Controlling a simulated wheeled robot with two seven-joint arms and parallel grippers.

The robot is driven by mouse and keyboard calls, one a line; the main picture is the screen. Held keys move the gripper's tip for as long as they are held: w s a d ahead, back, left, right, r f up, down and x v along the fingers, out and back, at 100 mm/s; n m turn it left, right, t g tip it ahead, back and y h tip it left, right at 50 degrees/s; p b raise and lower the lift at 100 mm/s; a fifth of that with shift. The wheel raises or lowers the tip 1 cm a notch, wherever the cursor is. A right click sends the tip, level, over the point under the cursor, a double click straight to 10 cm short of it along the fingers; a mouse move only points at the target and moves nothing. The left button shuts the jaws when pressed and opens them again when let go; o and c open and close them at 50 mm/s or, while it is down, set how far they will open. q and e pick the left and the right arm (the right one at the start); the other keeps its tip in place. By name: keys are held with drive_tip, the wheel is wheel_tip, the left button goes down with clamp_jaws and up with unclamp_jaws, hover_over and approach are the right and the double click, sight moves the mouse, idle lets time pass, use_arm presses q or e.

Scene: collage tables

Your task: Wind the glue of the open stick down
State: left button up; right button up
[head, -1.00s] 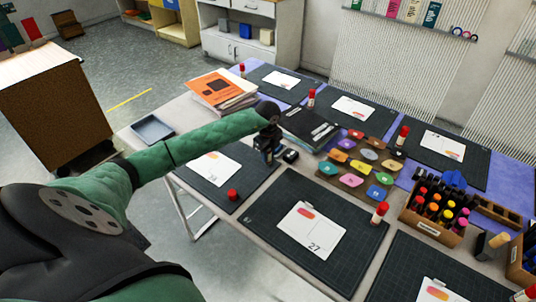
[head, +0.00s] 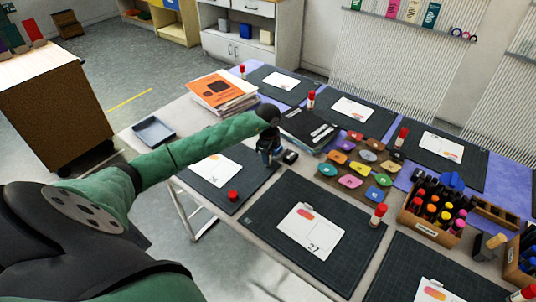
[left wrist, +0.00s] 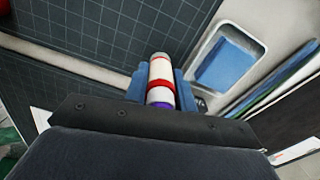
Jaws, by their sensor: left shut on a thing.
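My left gripper (head: 270,157) is over the table at the far right corner of the near-left dark mat. In the left wrist view its blue fingers (left wrist: 162,88) are shut on a glue stick (left wrist: 160,76). The stick has a white body, a red band and a purple part at the end nearer my wrist. Its glue is not clearly visible. In the head view my gripper mostly hides the stick. A red cap (head: 233,196) stands on the near-left mat, apart from the gripper. My right gripper is not in view.
Dark mats with cards, such as the front one (head: 275,240), cover much of the table. Capped glue sticks (head: 378,214) stand by them. A grey tray (head: 153,131) is at the left edge.

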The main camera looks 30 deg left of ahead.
use_arm(q)
drive_tip(key=shift+n+p, duration=0.45)
drive_tip(key=shift+n, duration=0.25)
drive_tip(key=shift+f+n+p, duration=0.1)
drive_tip(key=shift+n+p, duration=0.3)
drive_tip(key=shift+n, duration=0.7)
drive_tip(key=shift+n+p, duration=0.65)
drive_tip(key=shift+n, duration=0.25)
drive_tip(key=shift+n+p, duration=0.35)
drive_tip(key=shift+n, duration=0.55)
drive_tip(key=shift+r+n+p, duration=0.2)
drive_tip(key=shift+n+p, duration=0.6)
drive_tip(key=shift+n, duration=0.3)
drive_tip(key=shift+f+n+p, duration=0.15)
drive_tip(key=shift+n+p, duration=0.15)
drive_tip(key=shift+n, duration=0.5)
drive_tip(key=shift+p, duration=0.55)
drive_tip(key=n+p, duration=0.2)
drive_tip(key=p, duration=0.2)
drive_tip(key=shift+w+r, duration=0.1)
drive_tip(key=shift+r, duration=0.1)
drive_tip(key=shift+p, duration=0.75)
drive_tip(key=shift+n+p, duration=0.5)
drive_tip(key=shift+p, duration=0.1)
drive_tip(key=shift+f+n+p, duration=0.2)
drive_tip(key=shift+n+p, duration=0.1)
drive_tip(key=shift+p, duration=0.1)
